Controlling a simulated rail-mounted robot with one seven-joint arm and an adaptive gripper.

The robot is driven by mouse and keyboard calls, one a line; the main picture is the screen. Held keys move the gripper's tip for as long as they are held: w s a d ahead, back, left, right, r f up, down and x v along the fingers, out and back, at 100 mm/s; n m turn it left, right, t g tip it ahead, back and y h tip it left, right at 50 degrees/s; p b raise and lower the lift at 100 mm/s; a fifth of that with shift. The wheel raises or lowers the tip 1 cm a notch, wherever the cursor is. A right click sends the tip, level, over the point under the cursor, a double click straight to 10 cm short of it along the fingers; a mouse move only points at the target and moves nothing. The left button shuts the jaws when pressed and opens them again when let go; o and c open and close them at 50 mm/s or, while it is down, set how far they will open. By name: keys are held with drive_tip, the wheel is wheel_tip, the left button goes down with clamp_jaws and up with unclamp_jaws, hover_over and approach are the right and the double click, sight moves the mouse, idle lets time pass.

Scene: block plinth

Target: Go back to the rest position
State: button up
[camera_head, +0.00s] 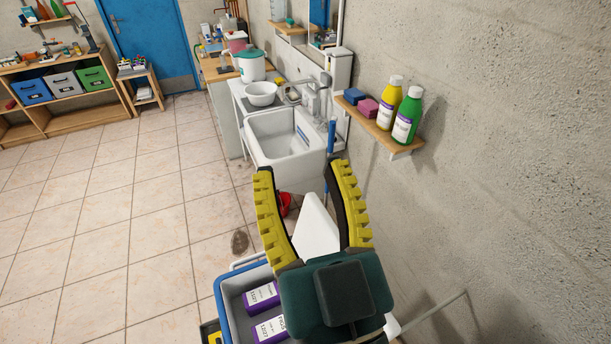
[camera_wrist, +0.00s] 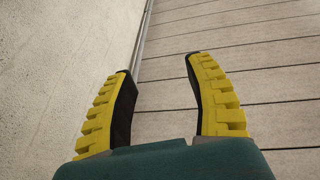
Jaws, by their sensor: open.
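My gripper (camera_head: 302,168) is open, its two yellow-ribbed fingers spread wide apart with nothing between them. In the head view it is raised in front of the sink, at lower middle right. In the wrist view my gripper (camera_wrist: 158,75) also shows empty, pointing toward a plain wall (camera_wrist: 50,60) and a surface with parallel dark lines (camera_wrist: 240,60).
A blue-rimmed grey crate (camera_head: 226,308) with purple boxes (camera_head: 262,298) stands below my gripper, partly hidden by it. A wall shelf (camera_head: 378,128) with a yellow bottle (camera_head: 389,105) and a green bottle (camera_head: 407,120) is at right. A white sink (camera_head: 283,135) stands behind. The tiled floor at left is clear.

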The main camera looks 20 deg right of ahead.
drive_tip(key=shift+s+d+r+t, duration=0.1)
drive_tip(key=shift+s+r+t, duration=0.2)
drive_tip(key=shift+s+r, duration=0.25)
wheel_tip(320, 180, up, 7)
drive_tip(key=p, duration=0.7)
wheel_tip(320, 180, down, 13)
drive_tip(key=b, duration=1.3)
drive_tip(key=shift+w+f, duration=0.1)
